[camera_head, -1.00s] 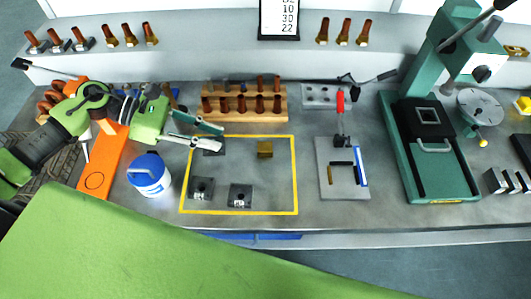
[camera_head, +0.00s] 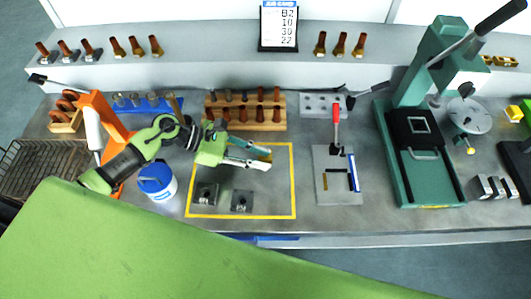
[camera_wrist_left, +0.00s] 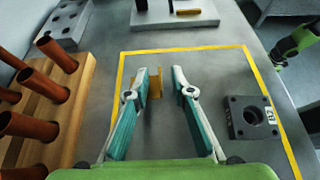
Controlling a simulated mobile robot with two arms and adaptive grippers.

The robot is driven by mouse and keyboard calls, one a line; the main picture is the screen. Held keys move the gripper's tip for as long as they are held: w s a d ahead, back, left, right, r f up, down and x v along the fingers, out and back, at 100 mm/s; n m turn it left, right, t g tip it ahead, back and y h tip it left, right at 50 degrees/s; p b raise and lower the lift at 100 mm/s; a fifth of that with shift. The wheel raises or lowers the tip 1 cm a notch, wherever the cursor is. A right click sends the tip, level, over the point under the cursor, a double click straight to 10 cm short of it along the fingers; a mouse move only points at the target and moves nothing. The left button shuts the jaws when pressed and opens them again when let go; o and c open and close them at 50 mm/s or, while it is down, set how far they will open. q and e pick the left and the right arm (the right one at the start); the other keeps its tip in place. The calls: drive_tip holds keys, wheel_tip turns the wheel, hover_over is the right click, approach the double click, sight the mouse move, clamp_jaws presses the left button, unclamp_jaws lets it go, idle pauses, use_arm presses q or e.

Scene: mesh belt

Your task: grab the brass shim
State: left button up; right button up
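The brass shim, a small gold angular piece, stands inside the yellow outline on the bench. In the head view only a sliver of it (camera_head: 267,157) shows behind my fingers. In the left wrist view the brass shim (camera_wrist_left: 155,84) appears between the fingertips, close beside the left finger; I cannot tell whether they touch. My left gripper (camera_head: 268,160) is open, its fingers reaching right over the outlined area. In the left wrist view my left gripper (camera_wrist_left: 160,72) has a clear gap on the shim's right side.
Dark square blocks (camera_head: 241,201) (camera_head: 206,194) sit in the outline's front part. A wooden rack (camera_head: 246,124) with copper-coloured pegs stands behind. A clamp fixture (camera_head: 318,190) and green press (camera_head: 386,150) stand right; a blue-lidded tub (camera_head: 162,190) is left.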

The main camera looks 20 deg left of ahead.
use_arm(q)
drive_tip(key=shift+d+f, duration=0.15)
clamp_jaws()
